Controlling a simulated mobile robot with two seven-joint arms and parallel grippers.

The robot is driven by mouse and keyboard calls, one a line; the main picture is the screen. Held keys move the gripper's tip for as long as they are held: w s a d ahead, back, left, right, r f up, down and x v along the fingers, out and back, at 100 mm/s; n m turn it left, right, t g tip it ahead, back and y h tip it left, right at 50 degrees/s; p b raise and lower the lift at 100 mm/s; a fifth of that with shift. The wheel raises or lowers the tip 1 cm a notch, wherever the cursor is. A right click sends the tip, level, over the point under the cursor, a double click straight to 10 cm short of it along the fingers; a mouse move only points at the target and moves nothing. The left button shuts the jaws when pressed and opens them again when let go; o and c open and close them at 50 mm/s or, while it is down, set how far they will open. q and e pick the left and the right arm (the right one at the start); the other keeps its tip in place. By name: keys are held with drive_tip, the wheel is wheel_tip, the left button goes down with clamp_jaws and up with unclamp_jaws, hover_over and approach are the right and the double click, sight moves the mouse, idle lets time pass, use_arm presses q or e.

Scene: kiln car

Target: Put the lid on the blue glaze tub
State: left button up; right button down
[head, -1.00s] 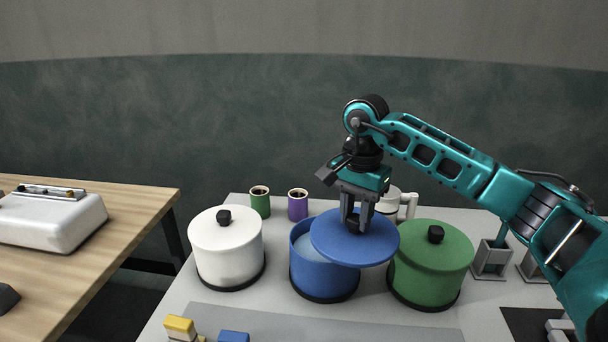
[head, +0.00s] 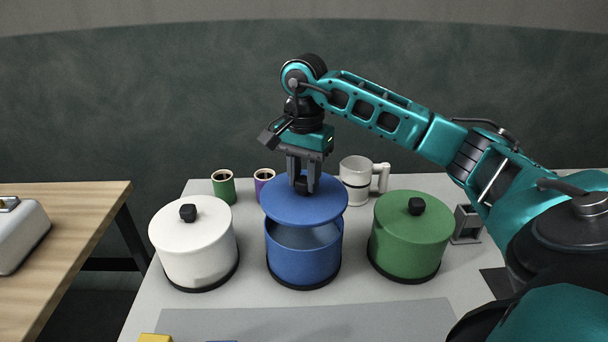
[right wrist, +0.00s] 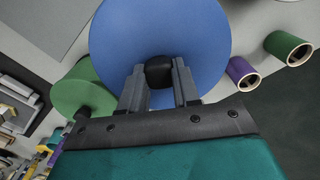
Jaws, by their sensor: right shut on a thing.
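The blue glaze tub (head: 303,262) stands open on the grey table between a white tub and a green tub. The blue lid (head: 305,207) hangs above it, a little behind and above its rim, with a gap at the front through which the inside shows. My right gripper (head: 303,186) is shut on the lid's black knob. The right wrist view shows the knob (right wrist: 159,72) between the two fingers, with the blue lid (right wrist: 160,30) spread below and hiding the tub. My left gripper is not in view.
The lidded white tub (head: 194,245) stands left and the lidded green tub (head: 410,240) right, both close by. Behind are a green cup (head: 224,188), a purple cup (head: 264,184) and a white mug (head: 356,180). A wooden table (head: 75,235) is at far left.

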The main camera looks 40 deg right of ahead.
sight(304, 197)
drive_tip(key=shift+f+b, duration=1)
drive_tip(key=shift+f, duration=0.55)
drive_tip(key=shift+f+b, duration=0.35)
drive_tip(key=shift+f, duration=0.3)
drive_tip(key=shift+f+b, duration=0.3)
drive_tip(key=shift+f, duration=0.1)
drive_tip(key=shift+f+b, duration=0.3)
drive_tip(key=shift+f, duration=0.3)
